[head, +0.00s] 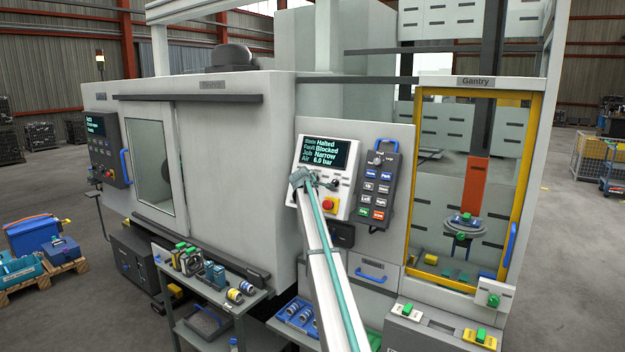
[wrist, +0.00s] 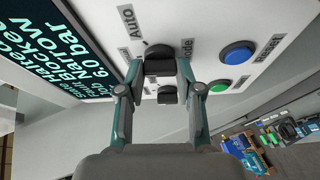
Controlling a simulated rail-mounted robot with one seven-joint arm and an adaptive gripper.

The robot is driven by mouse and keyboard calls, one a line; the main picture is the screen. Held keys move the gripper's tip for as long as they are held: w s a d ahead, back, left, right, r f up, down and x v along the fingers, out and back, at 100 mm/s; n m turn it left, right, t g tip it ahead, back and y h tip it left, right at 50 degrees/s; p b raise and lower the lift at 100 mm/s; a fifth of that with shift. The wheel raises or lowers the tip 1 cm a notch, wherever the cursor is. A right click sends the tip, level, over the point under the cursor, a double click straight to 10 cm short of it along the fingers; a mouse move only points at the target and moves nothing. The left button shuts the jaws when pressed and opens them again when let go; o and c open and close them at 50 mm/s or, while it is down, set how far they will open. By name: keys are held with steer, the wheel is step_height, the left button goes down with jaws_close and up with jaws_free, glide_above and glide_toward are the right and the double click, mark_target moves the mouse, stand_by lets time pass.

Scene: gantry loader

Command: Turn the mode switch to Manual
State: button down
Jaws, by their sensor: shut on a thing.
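The mode switch (wrist: 158,62) is a dark knob on the white panel (wrist: 215,20), close to the words "Auto" and "Mode" in the wrist view. My gripper (wrist: 157,72) has one finger on each side of the knob and is shut on it. Which position the knob points to is not clear. In the head view my gripper (head: 300,178) is at the left part of the control panel (head: 342,150), below the display (head: 325,154), and it hides the switch.
The display reads Halted, Blocked, Narrow, 6.0 bar. A second dark knob (wrist: 167,95), a blue button (wrist: 237,53) and a green button (wrist: 220,87) are close to my fingers. A red button (head: 329,203) and a hanging keypad (head: 377,185) are to the right.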

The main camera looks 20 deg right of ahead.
steer(key=shift+n, duration=0.5)
steer(key=c, duration=0.8)
jaws_free()
steer(key=shift+o, duration=0.2)
steer(key=v, duration=1.2)
steer(key=shift+r, duration=0.25)
